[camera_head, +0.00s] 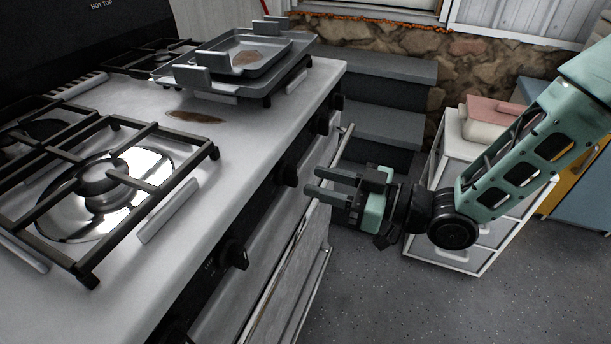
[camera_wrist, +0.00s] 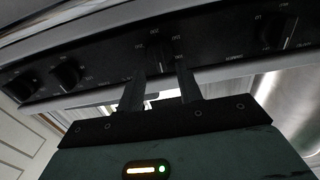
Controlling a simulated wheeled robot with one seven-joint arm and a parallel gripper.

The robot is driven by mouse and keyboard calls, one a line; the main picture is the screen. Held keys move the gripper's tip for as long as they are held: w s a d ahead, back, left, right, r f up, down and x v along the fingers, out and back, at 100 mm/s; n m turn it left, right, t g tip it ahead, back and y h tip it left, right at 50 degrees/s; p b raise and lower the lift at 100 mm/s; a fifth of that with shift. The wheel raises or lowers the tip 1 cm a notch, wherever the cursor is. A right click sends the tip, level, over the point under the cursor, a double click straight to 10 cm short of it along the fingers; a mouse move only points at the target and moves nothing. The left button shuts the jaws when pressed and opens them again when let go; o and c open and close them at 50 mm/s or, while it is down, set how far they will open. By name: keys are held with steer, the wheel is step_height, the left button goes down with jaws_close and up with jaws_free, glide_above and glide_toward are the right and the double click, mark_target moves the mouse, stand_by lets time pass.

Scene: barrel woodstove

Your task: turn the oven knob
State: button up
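Black knobs sit in a row on the black front panel of the stove. In the head view, one knob (camera_head: 288,173) is just left of my gripper (camera_head: 309,181), and another knob (camera_head: 236,253) is nearer the camera. My gripper is open, with a visible gap between its two dark fingers. In the wrist view, a knob (camera_wrist: 165,48) lies ahead of and between the fingertips of my gripper (camera_wrist: 161,76). I cannot tell whether the fingers touch it. Other knobs show at left (camera_wrist: 66,73) and right (camera_wrist: 278,30).
The stove top (camera_head: 225,165) carries black burner grates (camera_head: 110,180) and stacked grey pans (camera_head: 240,62). A handle bar (camera_head: 287,262) runs along the stove front below the knobs. A white drawer unit (camera_head: 470,236) stands at right, under my arm. Open floor (camera_head: 370,300) lies in front.

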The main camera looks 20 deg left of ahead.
mark_target(297, 177)
steer(key=shift+w+a, duration=0.15)
steer(key=shift+a, duration=1.75)
jaws_close()
steer(key=shift+f+b, duration=0.1)
steer(key=shift+b, duration=0.25)
